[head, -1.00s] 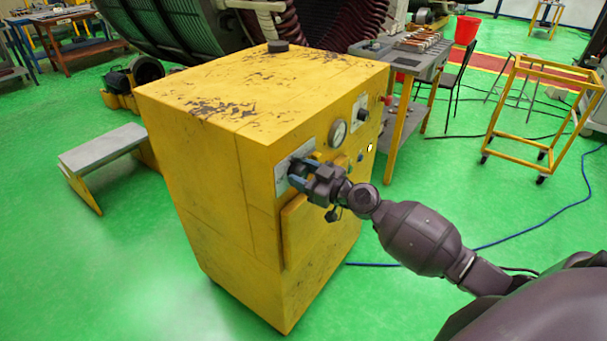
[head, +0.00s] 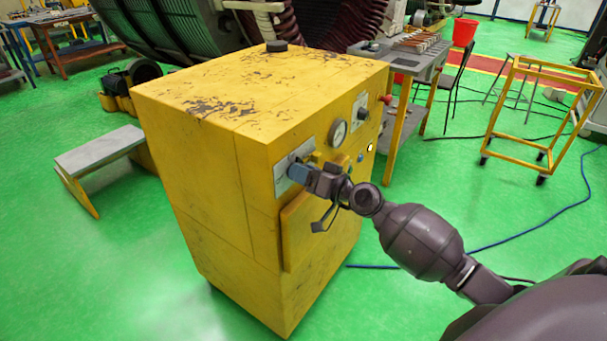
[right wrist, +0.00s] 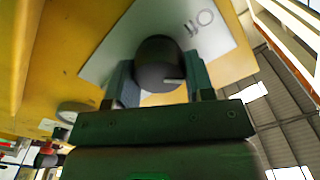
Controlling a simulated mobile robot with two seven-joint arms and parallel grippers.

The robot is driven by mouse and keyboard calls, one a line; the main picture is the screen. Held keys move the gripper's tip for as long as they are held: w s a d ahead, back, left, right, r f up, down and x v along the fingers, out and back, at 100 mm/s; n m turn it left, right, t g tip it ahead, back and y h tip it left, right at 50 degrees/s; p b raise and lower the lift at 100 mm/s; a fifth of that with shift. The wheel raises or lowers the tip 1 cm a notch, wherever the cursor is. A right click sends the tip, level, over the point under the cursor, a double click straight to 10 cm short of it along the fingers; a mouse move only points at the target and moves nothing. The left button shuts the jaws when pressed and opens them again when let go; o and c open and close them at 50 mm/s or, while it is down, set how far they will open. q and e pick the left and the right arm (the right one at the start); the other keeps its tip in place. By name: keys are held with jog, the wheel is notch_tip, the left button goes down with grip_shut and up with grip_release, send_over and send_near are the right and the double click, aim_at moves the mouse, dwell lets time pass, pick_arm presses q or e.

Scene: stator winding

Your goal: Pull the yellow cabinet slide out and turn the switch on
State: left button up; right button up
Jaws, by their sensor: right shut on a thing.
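The yellow cabinet (head: 210,165) stands on the green floor in the head view. Its front carries a grey switch plate (head: 281,184) and, below that, a flat yellow panel (head: 300,237) standing out from the front face. My right gripper (head: 299,173) is at the switch plate, shut on the switch. In the right wrist view the dark round switch knob (right wrist: 158,63) sits between my two fingers, in front of a pale plate (right wrist: 112,62) with lettering. The knob is hidden behind the gripper in the head view. My left gripper is not in view.
A round gauge (head: 338,133) and a red knob (head: 387,99) are on the cabinet front. A grey bench (head: 100,152) stands to the left. A yellow cart frame (head: 545,110) is at the right. A blue cable (head: 520,235) crosses the floor.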

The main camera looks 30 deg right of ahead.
jog(key=m, duration=0.6)
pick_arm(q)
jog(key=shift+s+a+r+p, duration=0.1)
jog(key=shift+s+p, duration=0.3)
pick_arm(e)
jog(key=shift+f+m, duration=0.1)
jog(key=shift+m, duration=1.2)
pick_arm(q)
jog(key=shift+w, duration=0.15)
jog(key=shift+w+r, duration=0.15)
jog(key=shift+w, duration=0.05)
pick_arm(e)
jog(key=o, duration=0.9)
jog(key=shift+d, duration=0.1)
pick_arm(q)
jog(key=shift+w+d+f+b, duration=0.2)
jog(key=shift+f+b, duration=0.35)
jog(key=shift+b, duration=0.5)
pick_arm(e)
jog(key=v, duration=1)
jog(key=shift+s+d, duration=0.15)
jog(key=shift+s, duration=0.2)
